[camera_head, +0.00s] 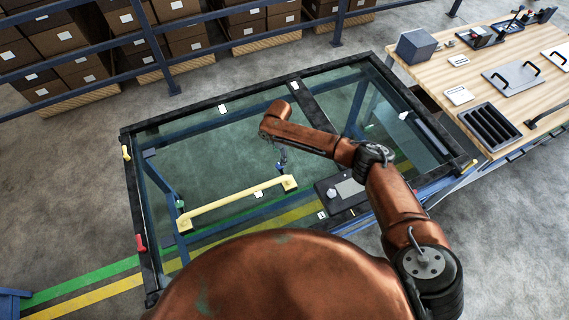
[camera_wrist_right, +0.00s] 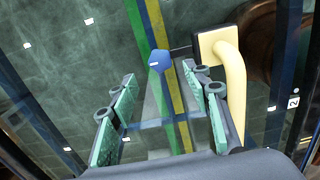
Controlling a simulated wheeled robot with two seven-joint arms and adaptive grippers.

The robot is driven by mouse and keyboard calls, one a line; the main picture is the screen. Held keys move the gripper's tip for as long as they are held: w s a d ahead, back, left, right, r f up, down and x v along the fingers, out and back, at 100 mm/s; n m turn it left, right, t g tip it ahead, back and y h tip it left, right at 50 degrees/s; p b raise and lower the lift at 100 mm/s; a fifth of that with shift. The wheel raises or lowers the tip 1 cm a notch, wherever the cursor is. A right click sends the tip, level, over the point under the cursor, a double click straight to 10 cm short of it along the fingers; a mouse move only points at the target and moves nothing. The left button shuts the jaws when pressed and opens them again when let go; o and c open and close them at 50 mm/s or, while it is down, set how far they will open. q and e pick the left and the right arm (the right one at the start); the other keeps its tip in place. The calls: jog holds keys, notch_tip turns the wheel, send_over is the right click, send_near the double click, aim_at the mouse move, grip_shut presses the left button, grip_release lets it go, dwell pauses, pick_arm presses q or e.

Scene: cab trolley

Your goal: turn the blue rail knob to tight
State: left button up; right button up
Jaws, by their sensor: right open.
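The blue rail knob (camera_wrist_right: 159,61) shows in the right wrist view, with a short white mark on its face. A thin dark shaft runs from it toward the pale yellow end block of the yellow rail (camera_wrist_right: 233,85). In the head view the rail (camera_head: 235,203) lies inside the glazed frame, and the knob (camera_head: 282,165) is a small blue spot by its right end. My right gripper (camera_wrist_right: 160,76) is open, its green-padded fingers on either side of the line to the knob. The knob appears just beyond the fingertips; contact cannot be told. My left gripper is out of view.
The dark cab frame (camera_head: 205,117) with glass surrounds the rail. A dark box (camera_head: 340,194) stands right of the rail. A green knob (camera_head: 179,204) is near its left end. A wooden workbench (camera_head: 440,75) with trays is at upper right; shelved cartons (camera_head: 75,70) are at upper left.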

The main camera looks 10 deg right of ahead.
aim_at(280, 167)
notch_tip(280, 167, down, 7)
jog(key=shift+d+f, duration=0.1)
jog(key=shift+d, duration=0.05)
jog(key=shift+c, duration=0.2)
jog(key=c, duration=1.1)
